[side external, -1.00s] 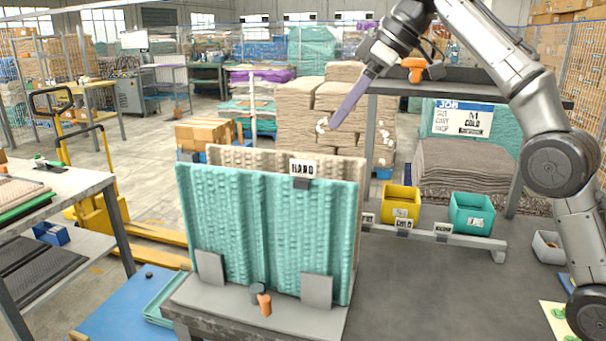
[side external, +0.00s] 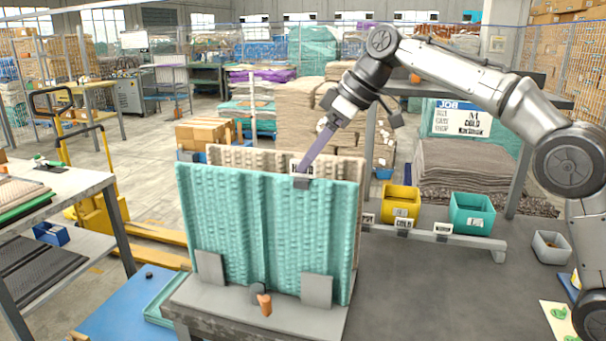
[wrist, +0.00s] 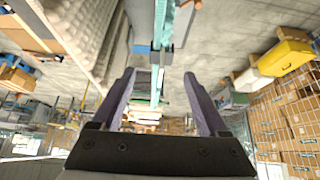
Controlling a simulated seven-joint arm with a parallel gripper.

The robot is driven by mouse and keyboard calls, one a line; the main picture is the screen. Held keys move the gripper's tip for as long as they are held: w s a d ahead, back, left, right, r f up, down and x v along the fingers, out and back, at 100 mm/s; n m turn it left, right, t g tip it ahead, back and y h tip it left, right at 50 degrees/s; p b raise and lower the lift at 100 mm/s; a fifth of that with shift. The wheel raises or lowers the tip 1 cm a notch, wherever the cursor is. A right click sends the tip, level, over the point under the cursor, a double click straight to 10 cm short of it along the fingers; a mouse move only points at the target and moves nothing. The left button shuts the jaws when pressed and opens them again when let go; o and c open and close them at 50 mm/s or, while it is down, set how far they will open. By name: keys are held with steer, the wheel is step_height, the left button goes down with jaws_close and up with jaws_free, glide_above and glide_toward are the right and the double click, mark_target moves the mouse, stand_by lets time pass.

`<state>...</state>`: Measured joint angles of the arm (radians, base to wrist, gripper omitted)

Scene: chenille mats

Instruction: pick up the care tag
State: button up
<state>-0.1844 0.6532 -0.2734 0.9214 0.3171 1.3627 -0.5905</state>
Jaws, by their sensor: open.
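A white care tag (side external: 294,166), which read HAND a second ago, stands at the top edge of the teal chenille mat (side external: 255,230). It sits just above a small dark clip (side external: 302,183). My gripper (side external: 303,172) has come down over the tag from above right and hides most of it. In the wrist view my gripper (wrist: 158,75) is open, with a purple finger on either side of the teal mat's edge (wrist: 160,20) and the clip (wrist: 162,49). I cannot tell whether a finger touches the tag.
A beige mat (side external: 235,156) stands close behind the teal one. Grey plates (side external: 317,291) brace the front. At right, a low rail (side external: 470,240) carries small labels beside a yellow bin (side external: 400,200) and a teal bin (side external: 472,214).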

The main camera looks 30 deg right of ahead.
mark_target(303, 177)
steer(key=shift+x, duration=1.9)
steer(key=c, duration=1.2)
steer(key=shift+o, duration=0.2)
steer(key=shift+r, duration=0.15)
steer(key=shift+r, duration=1.2)
steer(key=s+d+r, duration=0.4)
steer(key=s+r, duration=0.6)
steer(key=s, duration=0.3)
steer(key=shift+s+d+r, duration=0.15)
steer(key=shift+r, duration=0.05)
